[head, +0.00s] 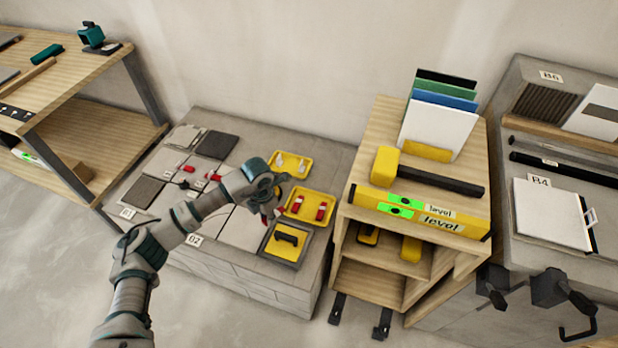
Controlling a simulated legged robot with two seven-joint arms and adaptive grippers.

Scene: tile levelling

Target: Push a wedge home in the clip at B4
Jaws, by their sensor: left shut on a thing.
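My left gripper (272,208) is above the left bench, beside a yellow tray (290,207) with red wedges (321,211) in it. It is shut on a small red piece, which looks like a wedge (265,218) and is mostly hidden by the fingers. The label B4 (540,181) is on the right bench, on a white tile (550,215). A small white clip (591,216) stands at that tile's right edge, beside a dark strip. How a wedge sits in that clip is too small to tell. My right gripper is out of view.
A wooden cart (378,150) stands between the benches, with a yellow level (418,212), a yellow-headed mallet (386,163) and upright coloured sheets on top. Dark clamps (550,287) stick out from the right bench's front. Another yellow tray (302,157) holds pale clips.

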